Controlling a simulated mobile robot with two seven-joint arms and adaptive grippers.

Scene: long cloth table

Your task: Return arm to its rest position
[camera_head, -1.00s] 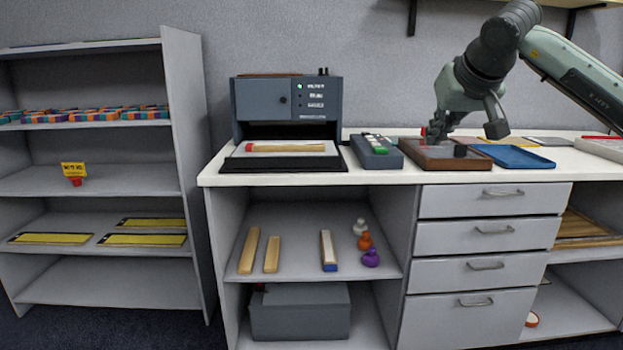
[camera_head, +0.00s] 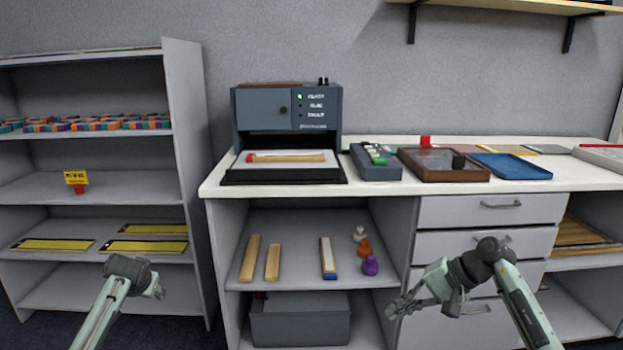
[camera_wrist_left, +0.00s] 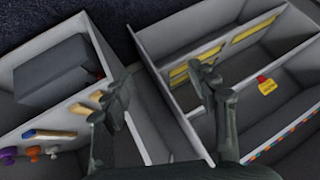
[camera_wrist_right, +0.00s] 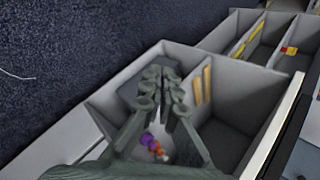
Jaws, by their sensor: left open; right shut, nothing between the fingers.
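My right gripper (camera_head: 407,306) is in front of the cabinet drawers, below the tabletop. It is shut and empty, and its fingers also show together in the right wrist view (camera_wrist_right: 160,88). My left gripper (camera_head: 157,290) is at the lower left, in front of the shelf unit. The left wrist view shows its two fingers apart with nothing between them (camera_wrist_left: 165,85). Both grippers are clear of the furniture in the head view. The brown wooden tray (camera_head: 445,175) sits on the white tabletop (camera_head: 570,172), with a dark block and a red piece at it.
A grey machine (camera_head: 287,110) stands on the tabletop with a wooden strip on its bed. A blue tray (camera_head: 512,167) and a grey box (camera_head: 375,163) lie nearby. The shelf unit (camera_head: 185,120) is at left. Wooden strips (camera_head: 250,258) and coloured knobbed pieces (camera_head: 369,265) lie on the open shelf.

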